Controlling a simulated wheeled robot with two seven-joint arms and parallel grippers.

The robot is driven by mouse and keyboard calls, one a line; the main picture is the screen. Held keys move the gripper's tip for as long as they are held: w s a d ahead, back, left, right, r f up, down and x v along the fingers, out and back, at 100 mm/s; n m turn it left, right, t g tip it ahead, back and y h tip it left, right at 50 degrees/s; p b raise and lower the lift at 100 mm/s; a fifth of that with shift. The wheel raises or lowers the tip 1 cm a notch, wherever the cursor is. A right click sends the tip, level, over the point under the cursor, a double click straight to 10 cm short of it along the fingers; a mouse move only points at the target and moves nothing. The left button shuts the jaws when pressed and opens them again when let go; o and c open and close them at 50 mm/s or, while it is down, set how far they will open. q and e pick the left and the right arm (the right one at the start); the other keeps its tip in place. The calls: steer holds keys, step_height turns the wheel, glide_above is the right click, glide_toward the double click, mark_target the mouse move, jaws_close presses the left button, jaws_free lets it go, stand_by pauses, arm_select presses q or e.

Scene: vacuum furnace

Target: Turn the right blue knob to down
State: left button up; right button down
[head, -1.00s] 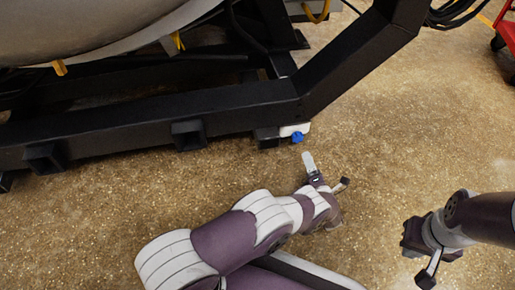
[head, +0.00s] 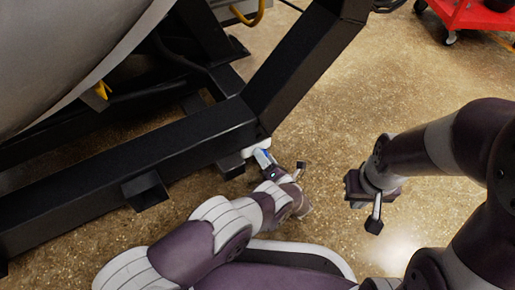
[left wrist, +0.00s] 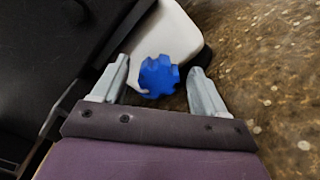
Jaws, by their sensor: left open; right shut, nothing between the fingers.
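One blue knob (left wrist: 159,76) with a lobed rim shows in the left wrist view, mounted on a white housing (left wrist: 165,36). My left gripper (left wrist: 160,66) is open, with one finger on each side of the knob and a visible gap on both sides. In the head view the left gripper (head: 262,157) is at the white housing under the black frame's corner, and it mostly hides the knob there. I cannot tell the knob's pointing direction. My right gripper (head: 374,216) is shut and empty, hanging over the floor at the right.
A black steel frame (head: 190,140) with a slanted post (head: 305,65) stands around the housing. A large grey vessel (head: 60,55) is above left. A red cart (head: 470,16) stands at the far right. Brown speckled floor (head: 330,110) is free between the frame and my right arm.

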arm_select(q)
steer(key=shift+w, duration=0.1)
steer(key=shift+c, duration=0.3)
steer(key=c, duration=1)
steer(key=shift+m, duration=0.3)
steer(key=shift+w+m, duration=0.1)
steer(key=shift+m, duration=3)
